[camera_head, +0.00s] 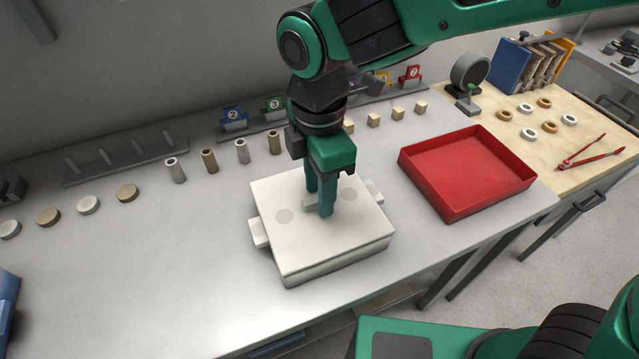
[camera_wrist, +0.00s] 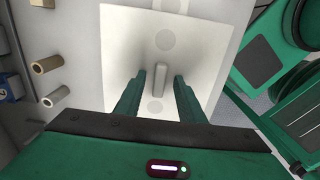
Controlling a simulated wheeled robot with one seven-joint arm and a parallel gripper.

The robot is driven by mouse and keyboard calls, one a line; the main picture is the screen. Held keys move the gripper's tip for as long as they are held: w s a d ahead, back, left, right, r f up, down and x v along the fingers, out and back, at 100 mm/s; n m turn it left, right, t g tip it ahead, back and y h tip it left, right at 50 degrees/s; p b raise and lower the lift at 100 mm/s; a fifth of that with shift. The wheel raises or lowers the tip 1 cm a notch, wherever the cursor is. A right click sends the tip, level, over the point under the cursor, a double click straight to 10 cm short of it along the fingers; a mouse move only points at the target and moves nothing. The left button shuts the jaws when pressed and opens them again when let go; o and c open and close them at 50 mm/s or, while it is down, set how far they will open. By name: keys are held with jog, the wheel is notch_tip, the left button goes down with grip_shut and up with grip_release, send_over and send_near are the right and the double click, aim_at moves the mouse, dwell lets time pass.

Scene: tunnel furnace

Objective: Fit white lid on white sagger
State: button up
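The white lid (camera_head: 335,240) is a flat square plate with a short bar handle (camera_wrist: 162,69) and round grey marks on top. It lies over the white sagger (camera_head: 335,268), which has a lug showing on its left and right sides. The lid looks level and roughly lined up with the sagger; whether it is fully seated I cannot tell. My gripper (camera_head: 318,198) points down over the lid's middle. It is open, its fingers apart on either side of the handle's line, with no contact visible. The wrist view shows both fingertips (camera_wrist: 160,78) and the lid from above.
A red tray (camera_head: 468,172) stands to the right. Small cylinders (camera_head: 208,160) and round discs (camera_head: 88,205) line the back and left of the grey table. Small wooden blocks (camera_head: 397,114) stand behind. The table front left of the sagger is clear.

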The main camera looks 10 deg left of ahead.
notch_tip(320, 180, up, 11)
dwell(0.5)
jog(key=shift+w+f, duration=0.1)
jog(key=w+d+f+m, duration=0.1)
jog(key=w+d+m, duration=0.1)
jog(key=d+m, duration=0.5)
jog(key=w+d+f+m, duration=0.1)
jog(key=w+d+m, duration=0.15)
jog(key=d, duration=0.95)
jog(key=w+d+f+m, duration=0.2)
jog(key=d+m, duration=0.4)
jog(key=d, duration=0.3)
jog(key=s+d+f+m, duration=0.3)
jog(key=s+d+m, duration=0.4)
jog(key=d, duration=0.2)
jog(key=s+d+f+m, duration=0.3)
jog(key=s+d+m, duration=0.3)
jog(key=d+m, duration=0.2)
jog(key=shift+s+d, duration=0.35)
jog(key=shift+d, duration=0.55)
